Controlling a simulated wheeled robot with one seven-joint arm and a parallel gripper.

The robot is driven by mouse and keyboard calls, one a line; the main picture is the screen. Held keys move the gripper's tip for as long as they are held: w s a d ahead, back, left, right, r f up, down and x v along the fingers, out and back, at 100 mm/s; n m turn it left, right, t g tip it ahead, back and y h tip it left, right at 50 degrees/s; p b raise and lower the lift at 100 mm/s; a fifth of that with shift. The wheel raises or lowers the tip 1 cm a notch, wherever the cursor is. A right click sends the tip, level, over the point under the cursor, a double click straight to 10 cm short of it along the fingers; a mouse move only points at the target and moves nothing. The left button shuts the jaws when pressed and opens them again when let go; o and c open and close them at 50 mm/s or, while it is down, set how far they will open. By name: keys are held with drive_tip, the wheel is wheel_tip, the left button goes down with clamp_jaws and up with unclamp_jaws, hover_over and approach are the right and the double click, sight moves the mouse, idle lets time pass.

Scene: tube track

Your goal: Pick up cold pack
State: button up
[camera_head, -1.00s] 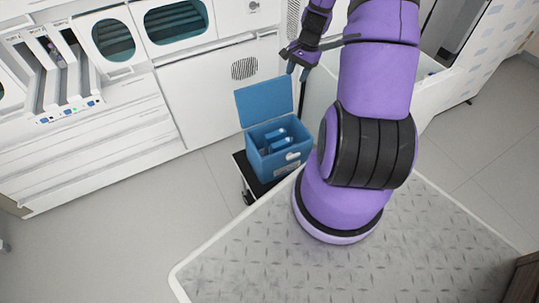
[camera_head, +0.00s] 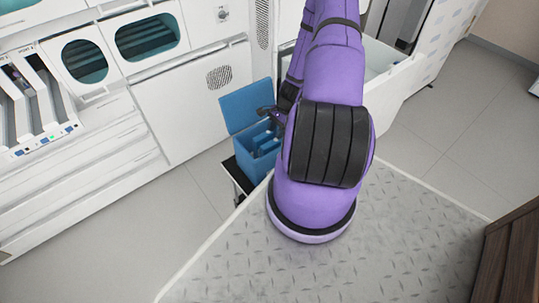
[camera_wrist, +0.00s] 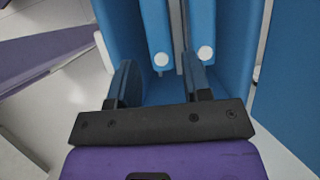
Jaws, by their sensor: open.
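Two blue cold packs, each with a white round spot at its near end, lie side by side in the blue box (camera_head: 249,170). In the wrist view the left pack (camera_wrist: 156,28) is ahead of the gap between my fingers. The right pack (camera_wrist: 203,25) is ahead of my right finger, and a grey strip separates the two. My gripper (camera_wrist: 158,75) is open and empty, with its fingers over the box's inside. I cannot tell whether the right finger touches a pack. In the head view my gripper (camera_head: 272,113) is at the box's opening and partly hides the contents.
The box's blue lid (camera_head: 242,107) stands open at the back. The box rests on a small black-topped cart (camera_head: 238,178). A white cabinet (camera_head: 185,115) stands behind and left. Grey floor (camera_head: 165,215) is clear at the front left.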

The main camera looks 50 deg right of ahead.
sight(271, 143)
drive_tip(key=shift+a+x, duration=0.2)
drive_tip(key=shift+x, duration=3.25)
drive_tip(key=shift+f, duration=0.1)
drive_tip(key=shift+c, duration=0.4)
drive_tip(key=c, duration=0.7)
